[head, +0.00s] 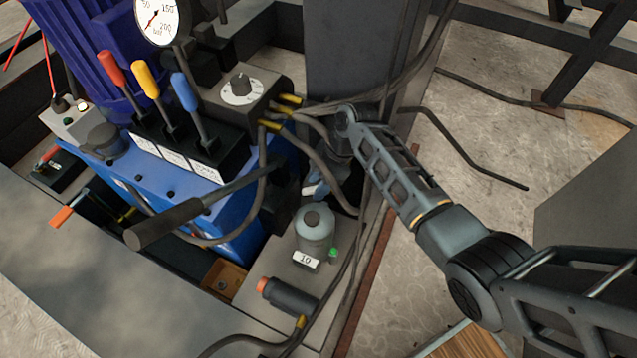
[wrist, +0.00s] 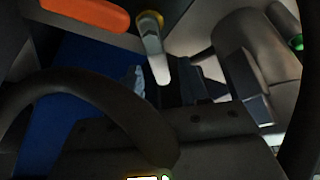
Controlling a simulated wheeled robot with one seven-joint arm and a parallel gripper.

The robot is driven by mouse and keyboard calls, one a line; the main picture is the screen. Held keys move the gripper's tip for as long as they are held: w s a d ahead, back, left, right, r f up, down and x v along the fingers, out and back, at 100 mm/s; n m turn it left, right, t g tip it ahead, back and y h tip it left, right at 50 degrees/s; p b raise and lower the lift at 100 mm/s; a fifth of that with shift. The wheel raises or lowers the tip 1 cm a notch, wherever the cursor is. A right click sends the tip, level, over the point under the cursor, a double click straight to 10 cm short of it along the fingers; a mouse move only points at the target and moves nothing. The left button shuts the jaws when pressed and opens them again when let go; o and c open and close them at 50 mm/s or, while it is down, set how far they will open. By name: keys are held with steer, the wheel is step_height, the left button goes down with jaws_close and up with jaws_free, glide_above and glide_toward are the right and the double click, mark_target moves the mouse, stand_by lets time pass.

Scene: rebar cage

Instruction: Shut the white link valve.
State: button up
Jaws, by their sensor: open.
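The white link valve shows in the wrist view as a short pale lever (wrist: 152,55) on a brass-coloured pivot, pointing down the picture towards my gripper. In the head view my gripper (head: 318,186) is low beside the blue power unit, partly hidden by black hoses.
A thick black hose (wrist: 95,88) crosses close in front of the wrist camera. An orange handle (wrist: 88,12) lies left of the white lever. In the head view, a grey cylinder (head: 314,234) labelled 10 stands just below my gripper. The blue unit (head: 240,215) is at left.

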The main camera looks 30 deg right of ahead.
steer(key=shift+c, duration=0.4)
jaws_close()
